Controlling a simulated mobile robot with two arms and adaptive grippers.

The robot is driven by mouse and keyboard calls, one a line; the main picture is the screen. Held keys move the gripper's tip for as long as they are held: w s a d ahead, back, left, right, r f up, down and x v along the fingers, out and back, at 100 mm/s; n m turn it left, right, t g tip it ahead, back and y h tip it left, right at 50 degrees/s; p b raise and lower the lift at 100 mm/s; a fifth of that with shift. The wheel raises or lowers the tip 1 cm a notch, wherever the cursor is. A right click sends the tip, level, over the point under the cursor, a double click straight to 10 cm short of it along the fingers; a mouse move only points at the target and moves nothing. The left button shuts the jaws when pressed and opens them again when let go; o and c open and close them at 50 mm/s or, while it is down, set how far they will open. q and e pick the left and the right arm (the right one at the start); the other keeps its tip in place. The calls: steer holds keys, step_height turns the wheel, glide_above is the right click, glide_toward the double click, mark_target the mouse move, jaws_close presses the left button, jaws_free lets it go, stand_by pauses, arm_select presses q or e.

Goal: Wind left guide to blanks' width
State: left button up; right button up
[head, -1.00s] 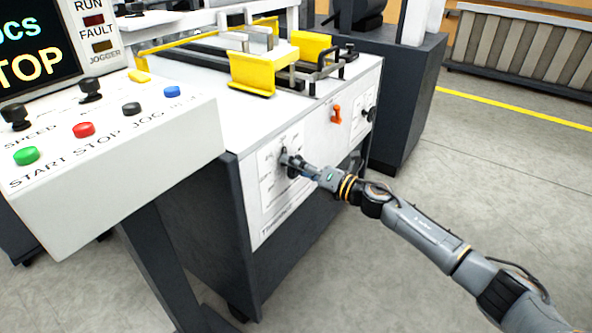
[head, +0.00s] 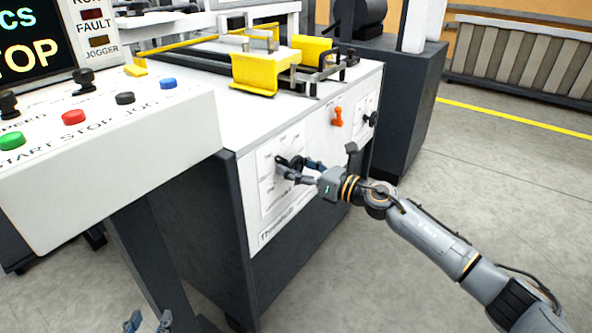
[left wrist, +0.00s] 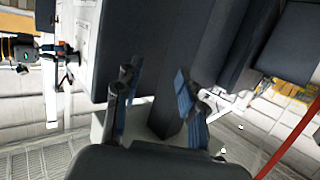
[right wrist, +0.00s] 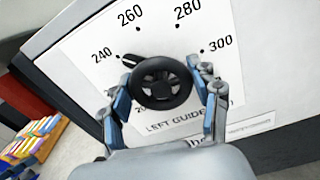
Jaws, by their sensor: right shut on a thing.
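The left guide dial (right wrist: 188,40) is a white plate with numbers from 240 to 300 in the right wrist view, partly hidden at the bottom. Its black round knob (right wrist: 160,83) sits in the middle, and the black pointer (right wrist: 130,57) points up left, near 240. My right gripper (right wrist: 165,108) has a finger on each side of the knob and is shut on it; it also shows at the machine's front panel in the head view (head: 298,171). My left gripper (head: 147,322) is low at the head view's bottom edge; its fingers (left wrist: 155,95) are apart and empty.
Yellow guide plates (head: 256,74) stand on the machine top. An orange switch (head: 337,116) and another black knob (head: 373,118) are right of the dial. The control console (head: 110,150) juts out at the left. The floor (head: 500,190) at the right is clear.

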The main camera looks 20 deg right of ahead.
arm_select(q)
steer(key=shift+w+d+r+t, duration=0.1)
steer(key=shift+w+r+t, duration=0.05)
steer(key=shift+r+t, duration=0.3)
arm_select(e)
steer(key=shift+f+n, duration=0.2)
steer(key=shift+n, duration=0.1)
steer(key=o, duration=1)
steer(key=shift+o, duration=0.8)
steer(key=shift+r, duration=0.1)
steer(key=v, duration=1.2)
